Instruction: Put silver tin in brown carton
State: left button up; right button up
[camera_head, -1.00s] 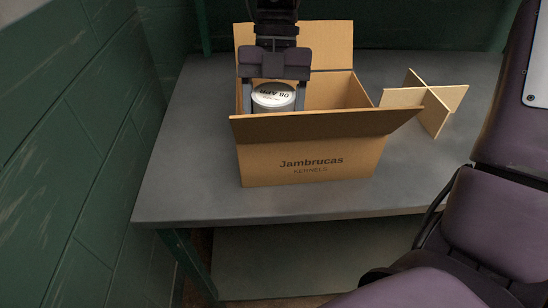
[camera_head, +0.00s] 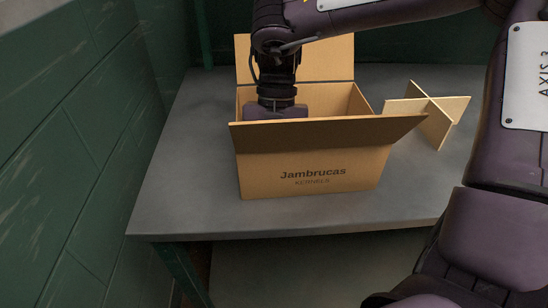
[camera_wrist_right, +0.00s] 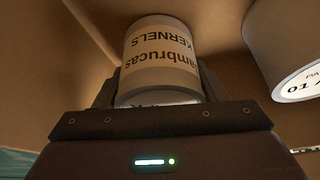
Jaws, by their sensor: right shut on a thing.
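The brown carton (camera_head: 310,172) stands open on the grey table, with "Jambrucas KERNELS" on its front. My right gripper reaches down into it at its left part; the fingers are hidden behind the front flap in the head view. In the right wrist view my right gripper (camera_wrist_right: 158,95) is shut on the silver tin (camera_wrist_right: 160,62), which has a pale "Jambrucas KERNELS" label. Cardboard walls surround the tin there. Whether the tin touches the carton's floor I cannot tell. My left gripper is not in view.
A second tin (camera_wrist_right: 290,45) shows at the right of the right wrist view, beside the held one. A crossed cardboard divider (camera_head: 432,115) stands on the table (camera_head: 190,160) right of the carton. A green wall (camera_head: 60,150) is at the left.

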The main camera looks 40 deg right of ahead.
jog(key=shift+f, duration=0.15)
jog(key=o, duration=0.8)
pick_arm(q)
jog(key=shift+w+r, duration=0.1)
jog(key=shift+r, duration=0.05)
pick_arm(e)
jog(key=p+v, duration=0.2)
jog(key=v, duration=0.4)
jog(key=shift+r, duration=0.2)
pick_arm(q)
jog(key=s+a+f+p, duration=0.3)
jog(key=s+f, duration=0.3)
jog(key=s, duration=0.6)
jog(key=shift+p, duration=0.75)
pick_arm(e)
jog(key=shift+v, duration=3)
jog(key=shift+d, duration=0.1)
